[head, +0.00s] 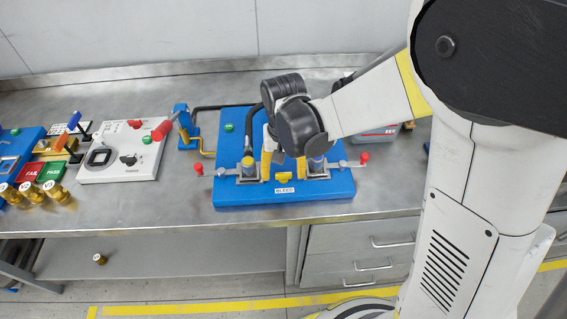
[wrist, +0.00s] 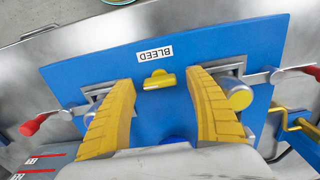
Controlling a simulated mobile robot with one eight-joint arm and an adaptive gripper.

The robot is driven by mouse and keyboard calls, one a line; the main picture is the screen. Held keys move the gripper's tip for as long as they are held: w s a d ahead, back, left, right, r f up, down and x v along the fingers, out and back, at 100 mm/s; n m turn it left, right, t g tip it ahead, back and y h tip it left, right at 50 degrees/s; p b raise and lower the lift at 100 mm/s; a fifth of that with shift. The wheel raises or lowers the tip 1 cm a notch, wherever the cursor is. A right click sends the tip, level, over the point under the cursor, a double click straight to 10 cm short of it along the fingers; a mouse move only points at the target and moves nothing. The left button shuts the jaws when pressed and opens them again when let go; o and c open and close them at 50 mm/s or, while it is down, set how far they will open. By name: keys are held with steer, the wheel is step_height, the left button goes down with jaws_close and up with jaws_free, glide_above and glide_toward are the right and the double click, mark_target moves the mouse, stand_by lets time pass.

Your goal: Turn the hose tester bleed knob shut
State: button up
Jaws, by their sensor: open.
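The bleed knob (head: 284,177) is a small yellow bar-shaped handle near the front edge of the blue hose tester panel (head: 290,213), just behind the white BLEED label (head: 284,190). The wrist view shows the knob (wrist: 159,79) with its bar lying roughly along the label (wrist: 153,53). My gripper (head: 284,170) is open above the panel. In the wrist view its two yellow fingers (wrist: 159,88) reach down with the knob between their tips, clear of both. No contact shows, and their exact height above the panel cannot be told.
A blue stand with a yellow crank (head: 183,125) and a white station (head: 125,150) stand to the left. A black hose (head: 249,122) runs behind the gripper.

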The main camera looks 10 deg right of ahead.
mark_target(284, 173)
step_height(284, 173, up, 12)
steer(key=shift+f, duration=0.25)
steer(key=shift+d, duration=0.1)
steer(key=s+d+r+t, duration=0.4)
steer(key=s+d+t, duration=0.3)
steer(key=s+d, duration=0.4)
steer(key=shift+d+n, duration=0.3)
steer(key=shift+d, duration=0.85)
